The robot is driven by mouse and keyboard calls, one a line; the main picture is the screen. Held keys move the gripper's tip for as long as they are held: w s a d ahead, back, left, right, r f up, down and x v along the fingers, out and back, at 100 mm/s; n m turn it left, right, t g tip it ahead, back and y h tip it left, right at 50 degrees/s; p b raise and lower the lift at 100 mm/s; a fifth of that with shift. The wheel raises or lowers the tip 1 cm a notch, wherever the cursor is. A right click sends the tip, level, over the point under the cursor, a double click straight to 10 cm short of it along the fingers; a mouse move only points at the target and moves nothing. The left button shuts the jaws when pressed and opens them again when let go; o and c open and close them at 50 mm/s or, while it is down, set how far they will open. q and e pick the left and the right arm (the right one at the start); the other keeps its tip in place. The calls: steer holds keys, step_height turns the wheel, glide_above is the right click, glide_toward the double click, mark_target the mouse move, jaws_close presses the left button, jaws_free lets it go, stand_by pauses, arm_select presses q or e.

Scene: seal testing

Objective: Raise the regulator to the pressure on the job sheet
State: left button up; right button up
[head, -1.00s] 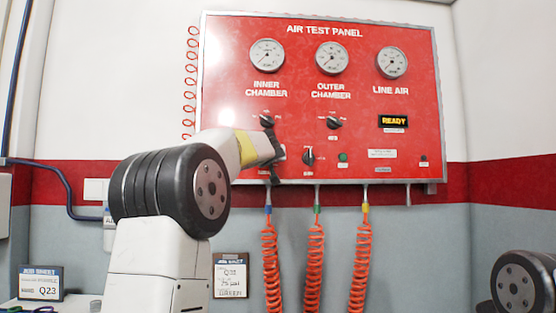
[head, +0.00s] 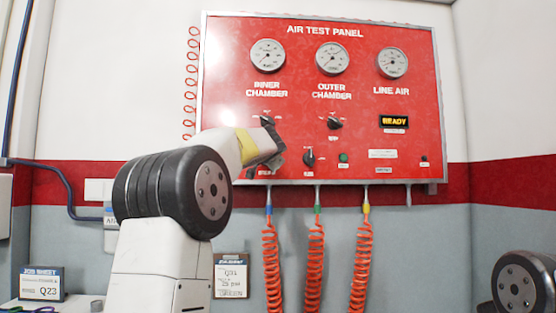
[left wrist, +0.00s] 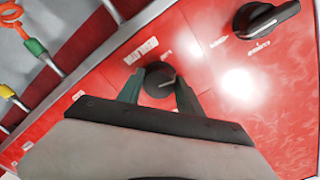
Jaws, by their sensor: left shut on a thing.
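The air test panel (head: 400,150) is a red board on the wall with inner chamber (head: 267,56), outer chamber (head: 332,59) and line air (head: 392,62) gauges. Their needles are too small to read surely. My left gripper (head: 270,158) is at the panel's lower left. In the left wrist view its fingers (left wrist: 160,88) are shut on a round dark regulator knob (left wrist: 160,78) with a pale mark. The head view hides this knob behind the gripper. My right gripper is out of view.
Black selector knobs (head: 334,123) and (head: 309,157), a green button (head: 343,158) and a lit READY display (head: 394,121) are on the panel. Orange coiled hoses (head: 315,265) hang below it.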

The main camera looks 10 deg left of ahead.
arm_select(q)
steer(key=m, duration=1)
steer(key=shift+d+r+y, duration=0.1)
steer(key=shift+y, duration=0.2)
stand_by(0.4)
steer(key=o, duration=1.4)
steer(key=shift+c, duration=0.2)
steer(key=v, duration=0.7)
steer(key=shift+s, duration=0.35)
steer(key=shift+d+r, duration=0.1)
